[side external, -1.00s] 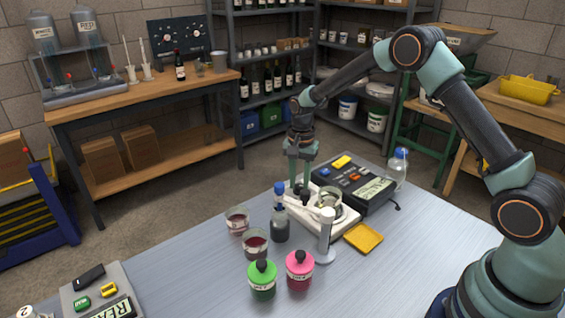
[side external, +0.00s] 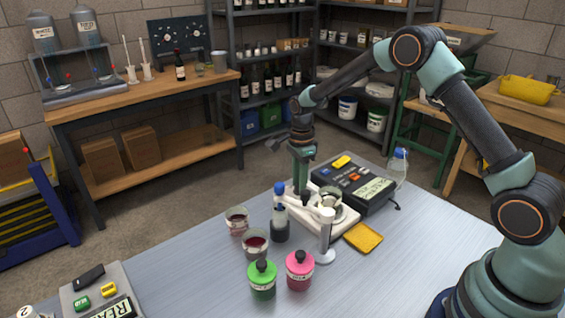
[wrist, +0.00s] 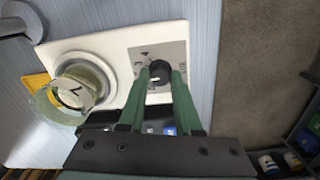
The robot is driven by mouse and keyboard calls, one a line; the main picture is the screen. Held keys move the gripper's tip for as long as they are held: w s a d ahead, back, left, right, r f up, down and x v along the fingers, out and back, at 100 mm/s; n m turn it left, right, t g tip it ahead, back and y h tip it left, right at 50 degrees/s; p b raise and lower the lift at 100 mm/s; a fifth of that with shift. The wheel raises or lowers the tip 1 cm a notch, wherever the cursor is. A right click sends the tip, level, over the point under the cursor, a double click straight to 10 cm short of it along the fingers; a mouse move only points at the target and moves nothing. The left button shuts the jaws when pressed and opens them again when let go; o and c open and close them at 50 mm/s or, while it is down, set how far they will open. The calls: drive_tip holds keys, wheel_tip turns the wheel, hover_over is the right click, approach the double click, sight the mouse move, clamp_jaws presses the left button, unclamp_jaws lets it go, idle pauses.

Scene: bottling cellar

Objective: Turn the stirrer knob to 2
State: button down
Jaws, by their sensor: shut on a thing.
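The stirrer is a white, flat unit (wrist: 112,48) with a grey dial panel at one end. It also shows on the bench in the side view (side external: 312,222). Its round black knob (wrist: 159,73) sits on the panel. My gripper (wrist: 161,78) reaches down over the knob, with one green finger on each side, shut on it. The dial marks are small and partly covered, so I cannot tell which number the knob points to.
A glass beaker (wrist: 70,98) stands on the stirrer's plate. A dark meter box (side external: 350,182) stands close behind.

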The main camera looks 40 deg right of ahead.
idle(0.3)
drive_tip(key=c, duration=0.6)
unclamp_jaws()
wheel_tip(320, 180, up, 12)
drive_tip(key=shift+r, duration=0.1)
